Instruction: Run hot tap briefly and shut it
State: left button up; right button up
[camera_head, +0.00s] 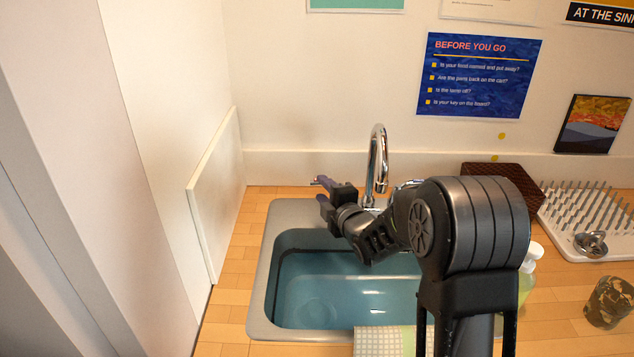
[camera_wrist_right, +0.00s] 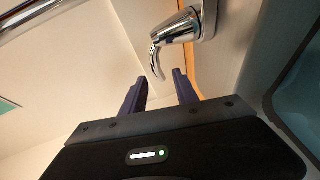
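A chrome tap (camera_head: 378,160) with a tall curved spout stands at the back of a sink (camera_head: 256,300) with a blue basin. No water stream shows from the visible part of the spout; its lower part is partly covered by my arm. My right gripper (camera_head: 319,182) is over the sink's back left part, left of the spout. Hot or cold marking cannot be seen. My left gripper is out of view.
A white panel (camera_head: 216,190) stands left of the sink. To the right are a soap bottle (camera_head: 527,275), a drying rack (camera_head: 590,215), a brown textured item (camera_head: 505,178) and a patterned cup (camera_head: 608,302). A checkered cloth (camera_head: 378,342) lies at the front edge.

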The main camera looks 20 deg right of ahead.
aim_at(318, 184)
jog(key=w, duration=0.3)
jog(key=w+f, duration=0.1)
jog(key=w, duration=0.1)
jog(key=shift+d+p, duration=0.15)
jog(key=shift+p, duration=0.25)
grip_shut()
dwell(1.0)
